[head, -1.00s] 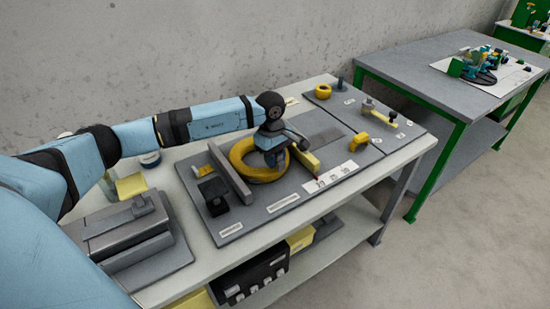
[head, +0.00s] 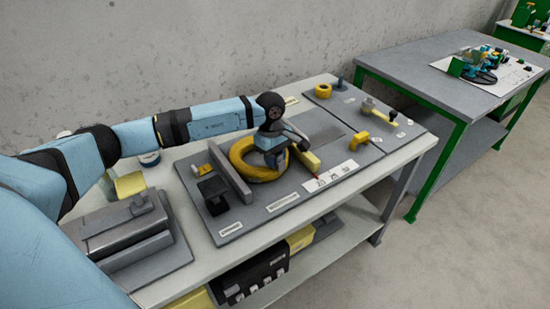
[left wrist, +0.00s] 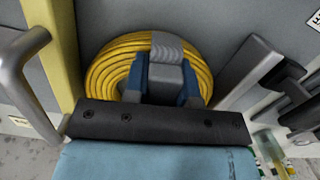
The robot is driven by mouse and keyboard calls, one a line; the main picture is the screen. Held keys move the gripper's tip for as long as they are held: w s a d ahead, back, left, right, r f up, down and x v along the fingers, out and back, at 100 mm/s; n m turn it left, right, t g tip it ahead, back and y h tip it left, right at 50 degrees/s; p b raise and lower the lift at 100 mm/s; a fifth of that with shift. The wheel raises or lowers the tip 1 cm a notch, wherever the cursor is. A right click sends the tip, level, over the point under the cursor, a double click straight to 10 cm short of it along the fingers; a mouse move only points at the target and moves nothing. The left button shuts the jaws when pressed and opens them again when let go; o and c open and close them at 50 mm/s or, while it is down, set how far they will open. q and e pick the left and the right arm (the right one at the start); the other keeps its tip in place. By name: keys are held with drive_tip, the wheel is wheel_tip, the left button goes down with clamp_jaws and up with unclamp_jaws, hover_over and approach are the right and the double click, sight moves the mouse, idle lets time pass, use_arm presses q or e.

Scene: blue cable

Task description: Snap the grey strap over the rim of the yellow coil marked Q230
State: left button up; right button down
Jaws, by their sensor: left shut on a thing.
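The yellow coil (head: 243,164) lies flat on the grey board, and it also shows in the left wrist view (left wrist: 108,70). The mark Q230 is not readable. The grey strap (left wrist: 167,46) is a ribbed light-grey band lying across the coil's rim in the left wrist view. I cannot tell whether it is fastened. My left gripper (head: 272,158) is down over the coil's middle. Its blue fingers (left wrist: 165,82) are shut on a grey piece at the strap's inner end. The gripper hides part of the coil in the head view. My right gripper is not in view.
A black block (head: 214,193) is near the front left. A yellow ring (head: 323,91) lies farther back. A second table (head: 420,75) stands to the right.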

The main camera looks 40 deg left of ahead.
use_arm(q)
drive_tip(key=shift+f, duration=0.1)
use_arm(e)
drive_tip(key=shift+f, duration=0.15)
use_arm(q)
drive_tip(key=o, duration=1.1)
drive_tip(key=shift+r+p, duration=1)
drive_tip(key=shift+r, duration=1.1)
drive_tip(key=shift+r+p, duration=0.65)
drive_tip(key=shift+r, duration=0.8)
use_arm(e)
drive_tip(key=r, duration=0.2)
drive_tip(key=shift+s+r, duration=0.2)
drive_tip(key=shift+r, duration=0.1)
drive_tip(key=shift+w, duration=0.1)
